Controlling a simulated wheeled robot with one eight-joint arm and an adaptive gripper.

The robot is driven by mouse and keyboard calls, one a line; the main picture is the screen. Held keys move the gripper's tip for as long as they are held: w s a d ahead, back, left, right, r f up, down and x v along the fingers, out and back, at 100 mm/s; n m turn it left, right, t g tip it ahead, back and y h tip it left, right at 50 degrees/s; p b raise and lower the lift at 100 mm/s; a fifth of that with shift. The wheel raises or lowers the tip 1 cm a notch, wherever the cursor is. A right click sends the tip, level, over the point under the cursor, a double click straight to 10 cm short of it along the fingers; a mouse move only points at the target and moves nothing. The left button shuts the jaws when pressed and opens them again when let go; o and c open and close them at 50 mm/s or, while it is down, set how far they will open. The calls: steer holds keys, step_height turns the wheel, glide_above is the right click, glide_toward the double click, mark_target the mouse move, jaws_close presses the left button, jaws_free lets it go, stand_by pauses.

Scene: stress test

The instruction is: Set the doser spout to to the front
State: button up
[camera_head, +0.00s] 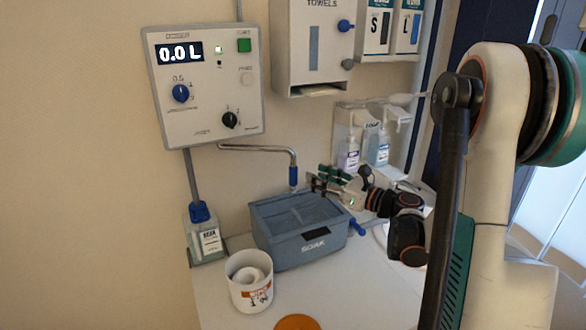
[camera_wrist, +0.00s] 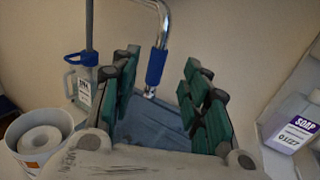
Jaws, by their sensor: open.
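The doser panel (camera_head: 205,86) on the wall reads 0.0 L and has a blue knob, a black knob and a green button. Its chrome spout (camera_head: 262,150) runs out to the right below the panel and bends down to a blue tip (camera_head: 293,177) above the soak box. My gripper (camera_head: 314,182) is open and empty, just right of the blue tip and above the box. In the wrist view the blue tip (camera_wrist: 156,66) shows beyond and between the open fingers (camera_wrist: 157,85). I see no contact with the spout.
A lidded blue-grey SOAK box (camera_head: 300,240) stands on the counter under the spout. A white tub (camera_head: 249,287) stands in front, and a bottle (camera_head: 205,242) at left. A towel dispenser (camera_head: 312,50) and pump bottles (camera_head: 349,152) are at the back right.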

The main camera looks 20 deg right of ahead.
mark_target(293, 166)
steer(key=x, duration=1)
steer(key=shift+b, duration=0.4)
steer(key=shift+s, duration=0.1)
jaws_close()
